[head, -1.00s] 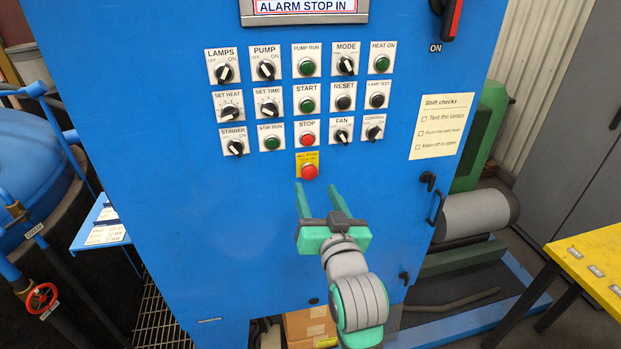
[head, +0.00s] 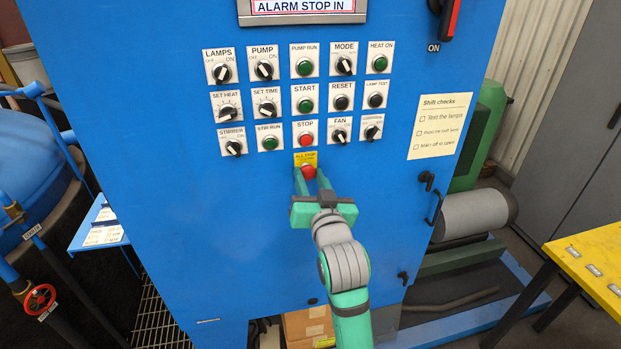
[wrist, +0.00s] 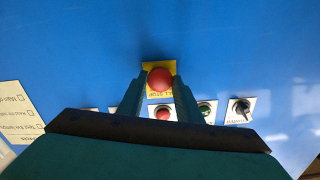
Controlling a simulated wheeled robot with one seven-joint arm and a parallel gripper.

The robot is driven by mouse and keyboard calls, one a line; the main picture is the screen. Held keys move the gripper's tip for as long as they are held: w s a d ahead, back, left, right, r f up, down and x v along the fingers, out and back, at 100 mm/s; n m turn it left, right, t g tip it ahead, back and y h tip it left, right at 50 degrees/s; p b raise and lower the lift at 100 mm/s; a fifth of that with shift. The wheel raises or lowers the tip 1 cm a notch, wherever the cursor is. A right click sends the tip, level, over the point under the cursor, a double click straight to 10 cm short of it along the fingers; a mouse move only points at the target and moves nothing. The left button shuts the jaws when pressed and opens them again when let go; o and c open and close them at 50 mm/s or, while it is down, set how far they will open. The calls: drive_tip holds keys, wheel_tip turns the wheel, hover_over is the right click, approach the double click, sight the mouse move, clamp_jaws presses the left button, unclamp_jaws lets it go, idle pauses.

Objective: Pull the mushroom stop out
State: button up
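The mushroom stop is a red round button (head: 308,172) on a yellow plate marked ALL STOP, low on the blue panel, under the STOP button (head: 306,140). In the wrist view the red head (wrist: 160,79) sits between my two fingertips. My gripper (head: 309,176) reaches up to it from below, with one green finger on each side. In the wrist view the fingers of my gripper (wrist: 159,84) appear to touch both sides of the head. The fingers hide part of the button's lower edge in the head view. The display (head: 303,6) reads ALARM STOP IN.
Rows of knobs and buttons lie just above, with START (head: 305,105) and the FAN knob (head: 339,136) among them. A shift checks note (head: 443,126) and a black door handle (head: 434,206) are at the right. The panel left of the stop is bare.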

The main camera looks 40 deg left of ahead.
drive_tip(key=shift+s+d, duration=0.35)
drive_tip(key=shift+d, duration=0.05)
clamp_jaws()
drive_tip(key=o, duration=1.2)
unclamp_jaws()
drive_tip(key=shift+d, duration=0.1)
drive_tip(key=v, duration=1)
drive_tip(key=shift+s+d, duration=0.25)
drive_tip(key=shift+f, duration=0.1)
